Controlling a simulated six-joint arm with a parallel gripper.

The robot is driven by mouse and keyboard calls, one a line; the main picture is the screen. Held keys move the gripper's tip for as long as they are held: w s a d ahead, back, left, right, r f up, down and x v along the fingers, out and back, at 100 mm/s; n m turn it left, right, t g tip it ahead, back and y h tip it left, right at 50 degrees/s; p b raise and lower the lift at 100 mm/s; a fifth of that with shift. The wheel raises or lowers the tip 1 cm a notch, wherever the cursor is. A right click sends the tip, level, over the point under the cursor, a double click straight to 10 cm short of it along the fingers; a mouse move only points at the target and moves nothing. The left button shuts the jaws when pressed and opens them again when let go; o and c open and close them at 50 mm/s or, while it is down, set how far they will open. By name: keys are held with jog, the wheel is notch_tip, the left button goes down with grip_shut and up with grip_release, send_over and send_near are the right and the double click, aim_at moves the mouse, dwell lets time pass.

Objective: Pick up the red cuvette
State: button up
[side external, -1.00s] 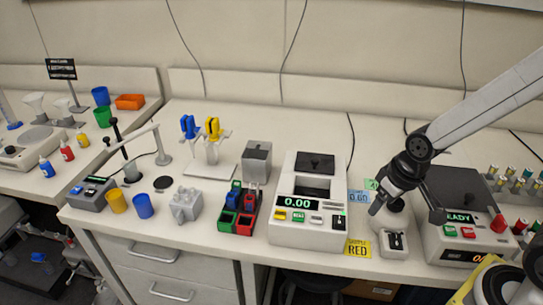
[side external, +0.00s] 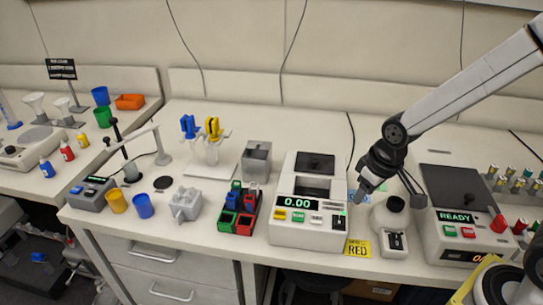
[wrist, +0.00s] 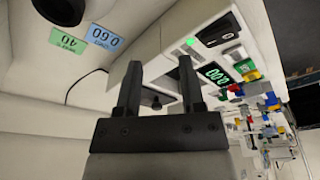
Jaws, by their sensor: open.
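The white instrument (side external: 312,160) reading 0.00 stands between my gripper and the rack. A yellow RED card (side external: 358,248), a small device with a dark-topped flask (side external: 395,215) and a READY instrument (side external: 455,200) are nearby. A grey block (side external: 257,160) stands behind the rack.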

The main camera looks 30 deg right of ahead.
jog(key=w+a+n, duration=0.4)
jog(key=w+a, duration=0.4)
jog(key=w, duration=0.4)
jog(key=n+g, duration=0.1)
jog(key=n, duration=0.3)
send_over(250, 199)
jog(key=s, duration=0.1)
jog(key=shift+y, duration=0.4)
jog(key=shift+f, duration=0.15)
jog(key=shift+f, duration=1.15)
jog(key=shift+f, duration=0.15)
jog(key=shift+w+a+f, duration=0.1)
jog(key=shift+a+f, duration=0.05)
jog(key=shift+f, duration=1.1)
jog(key=shift+w+a+f, duration=0.1)
jog(key=shift+f, duration=1.1)
